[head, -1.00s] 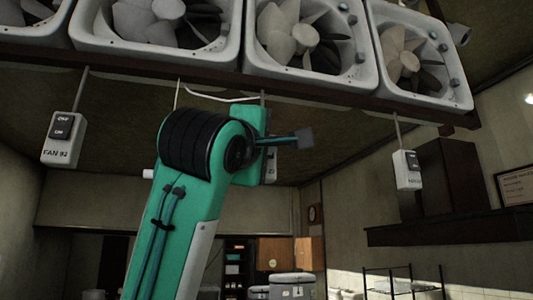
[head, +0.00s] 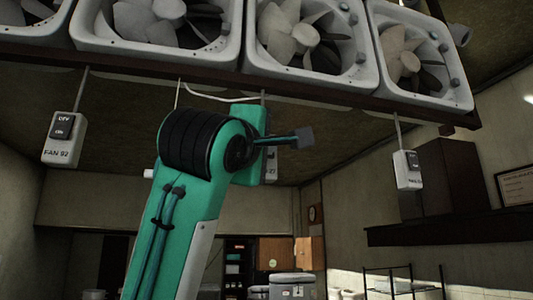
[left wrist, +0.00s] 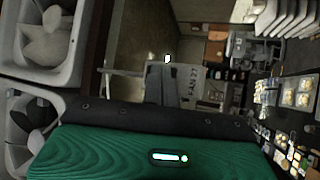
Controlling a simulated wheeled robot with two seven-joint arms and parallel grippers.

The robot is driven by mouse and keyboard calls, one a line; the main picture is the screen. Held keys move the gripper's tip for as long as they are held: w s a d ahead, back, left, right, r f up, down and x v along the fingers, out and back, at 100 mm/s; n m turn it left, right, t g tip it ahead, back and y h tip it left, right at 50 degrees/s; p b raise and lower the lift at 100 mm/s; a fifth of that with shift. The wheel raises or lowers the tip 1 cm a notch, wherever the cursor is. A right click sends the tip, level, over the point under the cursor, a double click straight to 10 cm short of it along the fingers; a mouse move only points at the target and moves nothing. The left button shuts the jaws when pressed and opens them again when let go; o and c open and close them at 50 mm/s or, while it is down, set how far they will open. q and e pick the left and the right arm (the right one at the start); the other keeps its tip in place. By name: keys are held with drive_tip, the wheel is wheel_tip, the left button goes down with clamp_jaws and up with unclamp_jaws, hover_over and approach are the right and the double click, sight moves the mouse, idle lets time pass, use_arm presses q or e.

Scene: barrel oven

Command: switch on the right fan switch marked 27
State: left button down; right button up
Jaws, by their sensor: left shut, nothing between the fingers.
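The fan switch box marked 27 (head: 271,168) hangs behind my left wrist in the head view. Only a narrow strip of it shows there. In the left wrist view the grey box (left wrist: 190,88) lies sideways with its FAN 27 label readable. My left gripper (left wrist: 155,80) is shut and empty. Its fingers are in front of the box and cover part of it. I cannot tell whether they touch it or how the rocker is set. My right gripper is in neither view.
Several large fans (head: 305,38) sit in a row on a dark beam (head: 330,92) above. The FAN 92 switch box (head: 63,140) hangs at left, another switch box (head: 407,170) at right. A dark hood (head: 440,190) stands at the right wall.

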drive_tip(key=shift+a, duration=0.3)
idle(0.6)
use_arm(q)
drive_tip(key=shift+w+a, duration=0.15)
drive_tip(key=shift+w, duration=0.25)
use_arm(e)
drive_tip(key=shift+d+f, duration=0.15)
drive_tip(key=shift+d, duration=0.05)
use_arm(q)
drive_tip(key=shift+w+a, duration=0.1)
drive_tip(key=shift+w, duration=0.25)
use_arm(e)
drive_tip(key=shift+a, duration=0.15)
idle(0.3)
use_arm(q)
drive_tip(key=shift+s+f, duration=0.1)
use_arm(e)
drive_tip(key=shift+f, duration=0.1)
use_arm(q)
drive_tip(key=shift+s+d+b, duration=0.3)
drive_tip(key=shift+s+b, duration=0.2)
drive_tip(key=shift+s, duration=0.25)
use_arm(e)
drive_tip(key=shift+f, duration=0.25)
